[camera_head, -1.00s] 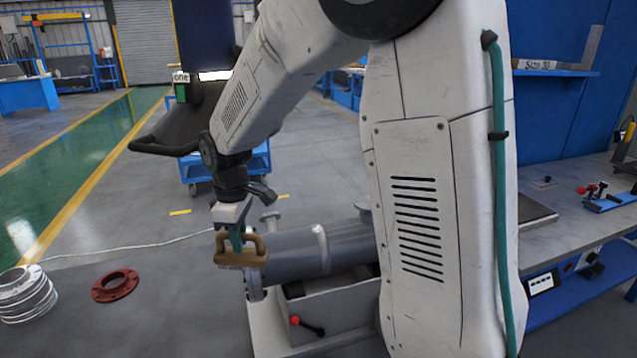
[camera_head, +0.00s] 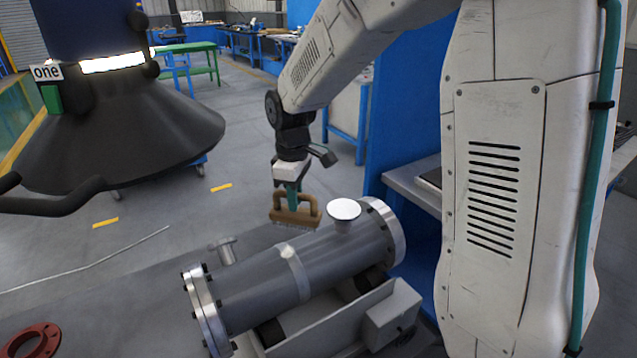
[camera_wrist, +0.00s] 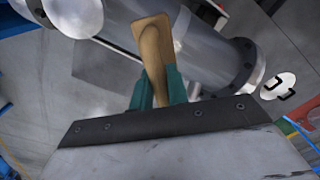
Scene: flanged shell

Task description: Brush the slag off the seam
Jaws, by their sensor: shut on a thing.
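My gripper (camera_head: 292,197) is shut on the handle of a wooden brush (camera_head: 296,213), whose bristles point down. In the head view it holds the brush beside the grey flanged shell (camera_head: 262,293), near the upper side of its body. I cannot tell whether the bristles touch the shell. A pale band, which looks like the seam (camera_head: 293,270), runs around the middle of the shell, a little below and apart from the brush in the picture. In the wrist view the brush handle (camera_wrist: 154,55) sits between the green fingers, with the shell (camera_wrist: 205,50) behind it. Slag cannot be made out.
The shell rests on a grey support (camera_head: 350,315) and has a short capped nozzle (camera_head: 344,210) close to the brush. A black hood (camera_head: 120,135) hangs at the left.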

